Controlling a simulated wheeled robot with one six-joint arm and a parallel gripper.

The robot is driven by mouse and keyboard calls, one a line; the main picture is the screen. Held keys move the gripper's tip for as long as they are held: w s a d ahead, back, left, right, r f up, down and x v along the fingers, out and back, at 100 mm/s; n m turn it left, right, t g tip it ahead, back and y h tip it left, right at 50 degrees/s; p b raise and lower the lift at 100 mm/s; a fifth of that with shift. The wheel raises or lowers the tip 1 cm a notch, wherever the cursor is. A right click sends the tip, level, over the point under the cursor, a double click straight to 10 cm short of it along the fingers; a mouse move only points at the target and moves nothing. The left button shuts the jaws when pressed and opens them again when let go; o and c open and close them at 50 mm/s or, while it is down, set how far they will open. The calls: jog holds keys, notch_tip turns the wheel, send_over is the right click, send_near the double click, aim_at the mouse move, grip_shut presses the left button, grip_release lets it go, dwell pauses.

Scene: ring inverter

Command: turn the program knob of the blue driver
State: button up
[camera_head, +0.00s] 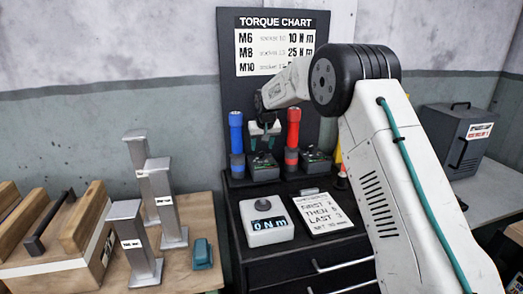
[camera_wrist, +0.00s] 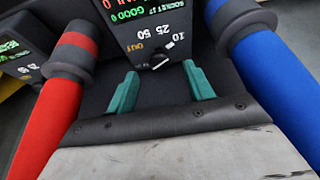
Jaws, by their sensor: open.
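The blue driver (camera_head: 236,135) stands upright at the left of the black bench, and its blue body fills the right side of the wrist view (camera_wrist: 275,75). A dark control box (camera_head: 263,168) stands beside it. In the wrist view the box's face carries a small dark program knob (camera_wrist: 160,61) with a white pointer mark, near the printed 10, 25, 50 and OUT. The exact setting is hard to read. My gripper (camera_wrist: 160,72) is open and empty. Its teal fingers are spread on either side of the knob's line, apart from it.
A red driver (camera_head: 292,130) with its own box (camera_head: 316,160) stands to the right. A torque chart board (camera_head: 275,85) rises behind. In front are a white meter reading 0 Nm (camera_head: 267,222) and a note clipboard (camera_head: 325,214). Metal posts (camera_head: 130,245) stand left.

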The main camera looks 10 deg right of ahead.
aim_at(261, 152)
jog(key=shift+x, duration=1.5)
jog(key=c, duration=1)
jog(key=shift+o, duration=0.2)
jog(key=n, duration=0.1)
jog(key=n+y, duration=0.1)
jog(key=n, duration=0.2)
jog(key=shift+w+d+n+y, duration=0.1)
jog(key=shift+d+n+y, duration=0.2)
jog(key=shift+y, duration=0.1)
jog(key=shift+n+g+y, duration=0.5)
jog(key=shift+n, duration=1.1)
